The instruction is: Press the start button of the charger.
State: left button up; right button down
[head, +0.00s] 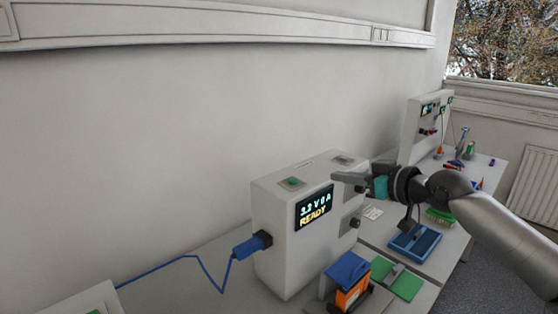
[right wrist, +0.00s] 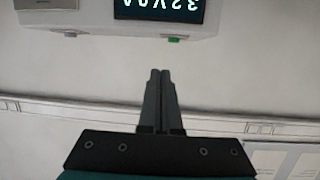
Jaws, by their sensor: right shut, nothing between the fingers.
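The charger is a white box (head: 275,215) on the bench, and its dark display (head: 314,207) reads 3.2 V 0 A READY. A green button (head: 292,182) sits on its top at the left. The right wrist view shows the charger upside down, with the display (right wrist: 158,8) partly cut off and the green button (right wrist: 173,39) at the edge. My right gripper (head: 338,177) is shut and empty, to the right of the button in the head view. In the right wrist view its fingertips (right wrist: 160,73) are apart from the button. My left gripper is not in view.
A blue plug (head: 250,246) with a cable enters the charger's left side. An orange and blue device (head: 347,280), a green board (head: 397,280) and a blue tray (head: 415,242) stand in front and right. Another white instrument (head: 426,125) stands farther back.

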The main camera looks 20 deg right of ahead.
jog(key=r, duration=0.1)
jog(key=a+r, duration=0.1)
jog(key=a+r+n, duration=0.1)
jog(key=shift+w+a+r+y, duration=0.1)
jog(key=shift+w+y, duration=0.2)
jog(key=shift+y, duration=0.1)
jog(key=p, duration=0.3)
send_over(300, 187)
notch_tip(300, 187, down, 2)
jog(key=shift+f, duration=0.15)
notch_tip(300, 187, down, 4)
jog(key=shift+r, duration=0.25)
jog(key=shift+f, duration=0.4)
